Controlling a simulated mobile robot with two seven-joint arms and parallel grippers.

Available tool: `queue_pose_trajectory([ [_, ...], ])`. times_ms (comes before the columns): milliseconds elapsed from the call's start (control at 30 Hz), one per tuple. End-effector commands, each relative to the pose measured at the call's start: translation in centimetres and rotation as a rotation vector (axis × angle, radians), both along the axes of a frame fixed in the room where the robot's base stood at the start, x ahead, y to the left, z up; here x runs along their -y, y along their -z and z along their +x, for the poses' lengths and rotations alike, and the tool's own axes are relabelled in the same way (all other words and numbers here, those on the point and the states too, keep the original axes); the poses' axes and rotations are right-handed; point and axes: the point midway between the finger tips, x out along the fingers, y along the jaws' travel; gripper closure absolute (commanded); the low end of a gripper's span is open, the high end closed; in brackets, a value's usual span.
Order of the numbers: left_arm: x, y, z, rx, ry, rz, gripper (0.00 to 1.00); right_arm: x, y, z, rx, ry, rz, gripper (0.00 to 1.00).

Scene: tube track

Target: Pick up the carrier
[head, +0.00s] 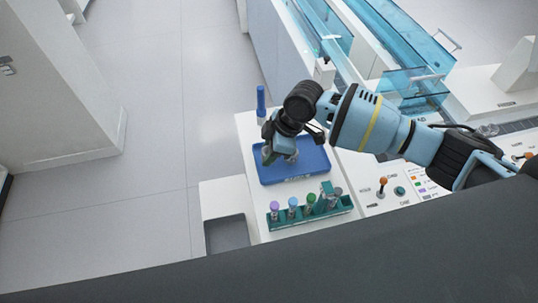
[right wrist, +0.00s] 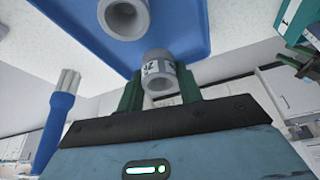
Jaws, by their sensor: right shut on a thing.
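My right gripper (head: 283,146) reaches in from the right over the blue tray (head: 305,174). In the right wrist view its two dark green fingers (right wrist: 161,92) are shut on a small grey, hollow, round carrier (right wrist: 158,72) with dark lettering on its side. A second grey round carrier (right wrist: 123,16) stands apart from it, against the blue tray. In the head view the wrist and fingers partly hide the carriers. I cannot tell whether the held carrier is clear of the tray. My left gripper is not in view.
A dark green rack (head: 325,214) with several coloured-cap tubes stands in front of the tray. A blue upright tool (head: 261,101) stands behind it and shows beside the gripper in the wrist view (right wrist: 57,120). A track with clear blue covers (head: 400,45) runs behind.

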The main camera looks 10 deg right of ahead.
Motion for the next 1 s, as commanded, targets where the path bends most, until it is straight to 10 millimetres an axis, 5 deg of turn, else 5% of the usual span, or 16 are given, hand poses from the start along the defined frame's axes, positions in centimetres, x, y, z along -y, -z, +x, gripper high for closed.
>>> queue_pose_trajectory([
  [400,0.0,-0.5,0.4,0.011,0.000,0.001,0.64,0.0,-7.0,0.1,0.004,-0.001,0.000,0.77],
  [1000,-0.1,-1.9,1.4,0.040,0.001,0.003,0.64,0.0,-9.5,0.1,0.005,0.000,0.000,0.77],
])
